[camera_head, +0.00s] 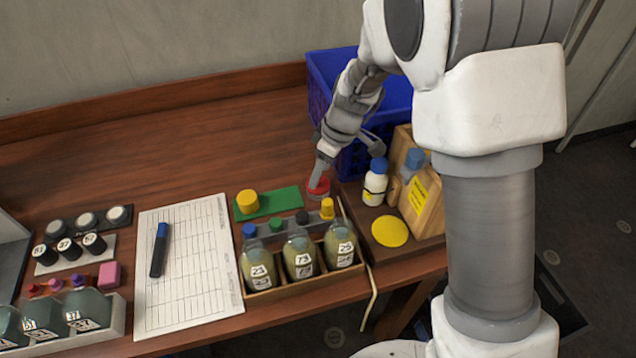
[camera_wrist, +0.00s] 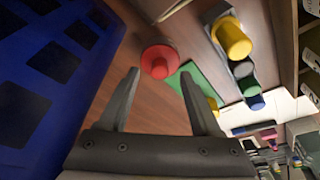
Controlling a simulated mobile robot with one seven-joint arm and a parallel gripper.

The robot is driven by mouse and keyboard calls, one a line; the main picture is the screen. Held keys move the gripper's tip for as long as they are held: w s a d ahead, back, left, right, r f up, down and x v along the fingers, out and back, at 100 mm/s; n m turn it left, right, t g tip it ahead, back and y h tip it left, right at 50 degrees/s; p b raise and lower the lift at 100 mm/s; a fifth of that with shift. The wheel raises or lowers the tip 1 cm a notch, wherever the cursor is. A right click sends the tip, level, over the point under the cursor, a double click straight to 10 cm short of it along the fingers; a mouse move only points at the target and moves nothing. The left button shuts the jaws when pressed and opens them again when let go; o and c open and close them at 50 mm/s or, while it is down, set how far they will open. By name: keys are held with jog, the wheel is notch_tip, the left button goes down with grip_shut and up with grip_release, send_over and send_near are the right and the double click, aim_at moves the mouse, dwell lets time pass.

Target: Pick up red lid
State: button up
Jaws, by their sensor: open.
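The red lid (camera_head: 318,187) lies on the wooden table, beside the right end of a green mat (camera_head: 270,203). In the wrist view the red lid (camera_wrist: 159,61) is round with a raised knob, and sits ahead of my fingertips, in the gap between them. My gripper (camera_head: 321,168) is low over the lid in the head view and partly covers it. In the wrist view my gripper (camera_wrist: 160,75) has its two fingers spread wide with nothing between them. I cannot tell how far the fingertips are above the lid.
A blue crate (camera_head: 322,72) stands close behind my gripper. A tray (camera_head: 365,217) with a white bottle (camera_head: 375,184) and a yellow disc (camera_head: 389,231) is to the right. A yellow cap (camera_head: 247,201) is on the mat. A rack of bottles (camera_head: 262,291) stands in front.

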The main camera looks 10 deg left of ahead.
jog(key=shift+x, duration=0.95)
jog(key=shift+c, duration=0.2)
grip_shut()
